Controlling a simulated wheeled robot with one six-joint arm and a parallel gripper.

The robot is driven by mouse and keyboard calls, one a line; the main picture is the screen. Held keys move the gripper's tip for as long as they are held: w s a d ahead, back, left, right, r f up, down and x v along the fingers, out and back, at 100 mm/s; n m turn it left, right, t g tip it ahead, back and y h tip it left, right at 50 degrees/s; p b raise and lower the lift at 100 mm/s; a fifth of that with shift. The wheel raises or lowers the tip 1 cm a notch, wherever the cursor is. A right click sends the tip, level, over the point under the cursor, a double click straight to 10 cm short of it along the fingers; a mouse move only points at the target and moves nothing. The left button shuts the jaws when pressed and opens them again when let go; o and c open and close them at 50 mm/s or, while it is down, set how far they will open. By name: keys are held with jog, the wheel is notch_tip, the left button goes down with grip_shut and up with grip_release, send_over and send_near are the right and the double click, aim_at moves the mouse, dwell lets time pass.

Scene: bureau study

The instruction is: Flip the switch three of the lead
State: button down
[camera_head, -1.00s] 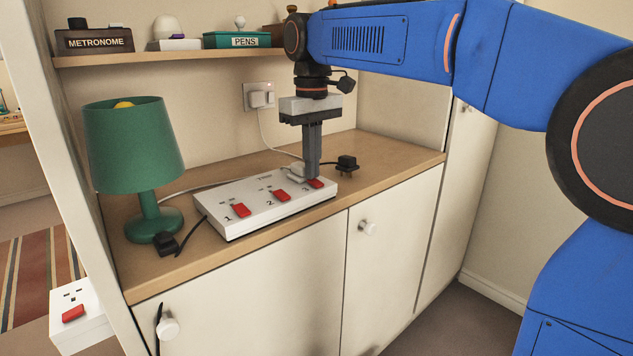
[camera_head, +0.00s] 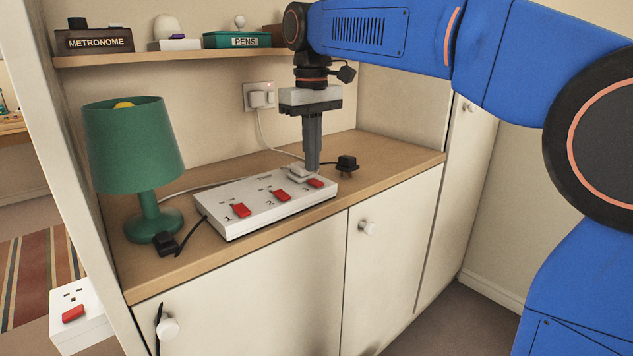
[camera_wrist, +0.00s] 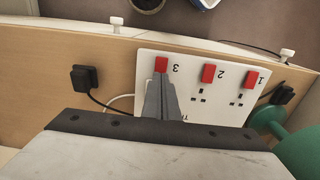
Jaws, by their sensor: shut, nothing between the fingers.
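The white extension lead (camera_head: 262,205) lies on the wooden cabinet top, with red switches numbered 1, 2 and 3. Switch three (camera_head: 315,183) is at its right end, and it also shows in the wrist view (camera_wrist: 161,64). A white plug (camera_head: 299,173) sits in the lead's socket behind switch three. My gripper (camera_head: 312,166) points down, shut and empty, with its tips just behind and above switch three. In the wrist view my fingers (camera_wrist: 160,82) end just beside the red switch; whether they touch it I cannot tell.
A green lamp (camera_head: 134,150) stands left of the lead. A wall socket (camera_head: 259,96) and a shelf (camera_head: 160,57) are behind. The cabinet top's right end is clear.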

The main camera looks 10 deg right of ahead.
aim_at(312, 180)
jog(key=shift+r, duration=2.35)
jog(key=s+d+f+m+t, duration=0.2)
jog(key=s+d+f+m, duration=0.1)
jog(key=s+d+f, duration=0.8)
jog(key=s+d+f+m+t, duration=0.2)
jog(key=s+d+f+m, duration=0.1)
jog(key=s+d+f, duration=0.8)
jog(key=s+f, duration=0.4)
jog(key=f, duration=0.3)
jog(key=shift+s+d+m+t, duration=0.15)
jog(key=shift+s+m+t, duration=0.1)
jog(key=shift+m+t, duration=0.15)
jog(key=shift+r, duration=0.1)
